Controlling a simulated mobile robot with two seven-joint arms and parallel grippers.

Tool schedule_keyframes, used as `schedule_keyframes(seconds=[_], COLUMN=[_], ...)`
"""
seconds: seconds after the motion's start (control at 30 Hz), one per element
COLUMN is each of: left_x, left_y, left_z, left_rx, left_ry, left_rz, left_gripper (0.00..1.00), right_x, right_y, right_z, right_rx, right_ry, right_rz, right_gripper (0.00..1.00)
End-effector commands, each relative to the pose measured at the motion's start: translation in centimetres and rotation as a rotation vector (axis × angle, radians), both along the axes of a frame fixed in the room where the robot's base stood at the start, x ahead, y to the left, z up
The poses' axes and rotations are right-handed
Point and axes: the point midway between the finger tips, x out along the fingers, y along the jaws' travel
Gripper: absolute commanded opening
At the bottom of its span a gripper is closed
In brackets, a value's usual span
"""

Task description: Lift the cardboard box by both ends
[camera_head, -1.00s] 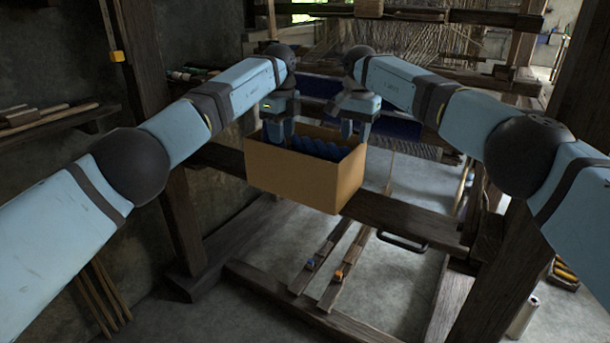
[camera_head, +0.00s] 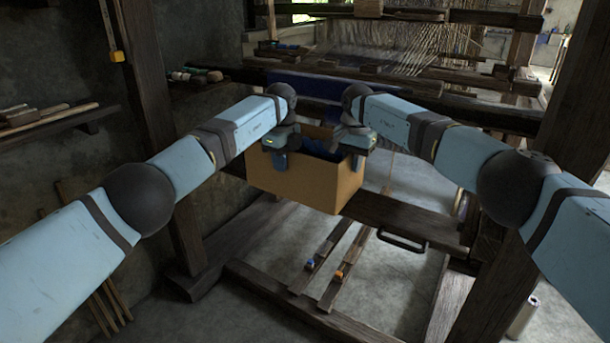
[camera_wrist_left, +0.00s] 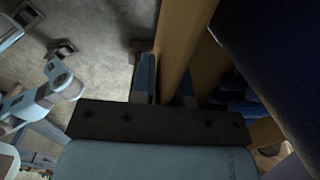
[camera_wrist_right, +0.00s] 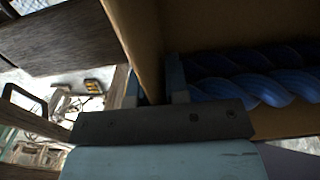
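My right gripper (camera_head: 355,158) is at the right end. In the right wrist view its fingers straddle the other box wall (camera_wrist_right: 140,40) with little or no gap. Blue twisted skeins (camera_wrist_right: 250,88) lie inside the box. The fingertips are partly hidden in the head view.
The wooden beam (camera_head: 400,218) runs on to the right of the box. Two slats (camera_head: 335,262) with small coloured pieces lie below. Loom posts (camera_head: 150,100) stand at left and right. A wall shelf (camera_head: 45,122) with sticks is at far left.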

Motion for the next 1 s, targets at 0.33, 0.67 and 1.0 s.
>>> schedule_keyframes(seconds=[0.33, 0.67, 1.0], left_x=[0.0, 0.0, 0.0], left_y=[0.0, 0.0, 0.0], left_z=[0.0, 1.2, 4.3], left_rx=[0.0, -0.001, 0.0], left_ry=[0.0, -0.002, -0.002], left_rz=[0.0, 0.0, 0.0], left_gripper=[0.0, 0.0, 0.0], right_x=[0.0, 0.0, 0.0], right_y=[0.0, 0.0, 0.0], right_z=[0.0, 1.2, 4.3], right_rx=[0.0, 0.001, 0.001], right_ry=[0.0, -0.002, -0.002], right_rz=[0.0, 0.0, 0.0], right_gripper=[0.0, 0.0, 0.0])
